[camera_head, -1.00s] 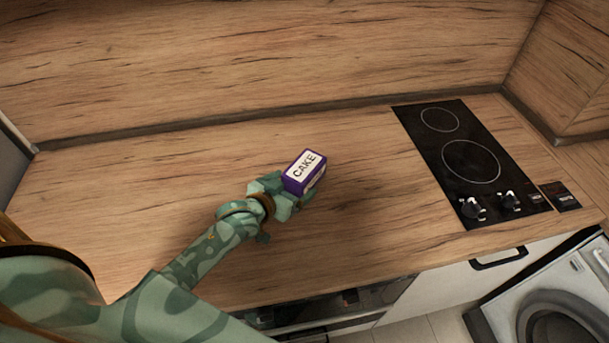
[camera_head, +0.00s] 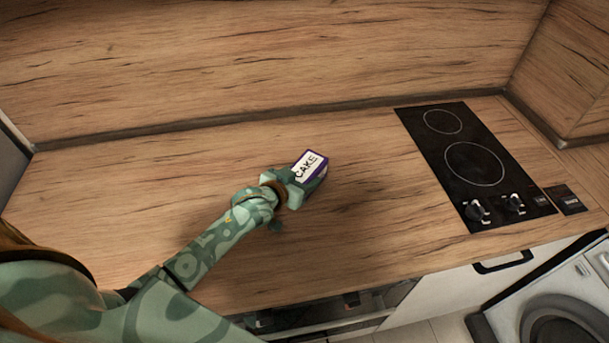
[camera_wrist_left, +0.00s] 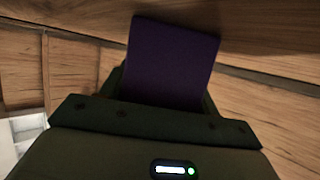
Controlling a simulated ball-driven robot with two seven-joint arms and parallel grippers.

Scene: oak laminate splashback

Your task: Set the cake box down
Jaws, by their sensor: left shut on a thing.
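The cake box (camera_head: 312,164) is small and purple, with a white label reading CAKE on its upper face. My left gripper (camera_head: 302,179) is shut on the near end of the box, over the middle of the wooden counter. In the left wrist view the box's dark purple side (camera_wrist_left: 172,62) stands out beyond the gripper (camera_wrist_left: 165,92). The gripper hides the box's near end. I cannot tell from these views whether the box's underside touches the counter. My right gripper is not in view.
The wooden counter (camera_head: 130,200) is bare around the box. A black hob (camera_head: 472,165) with two rings and knobs lies to the right. A wooden splashback (camera_head: 270,60) closes the back. A washing machine (camera_head: 560,310) stands at the lower right.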

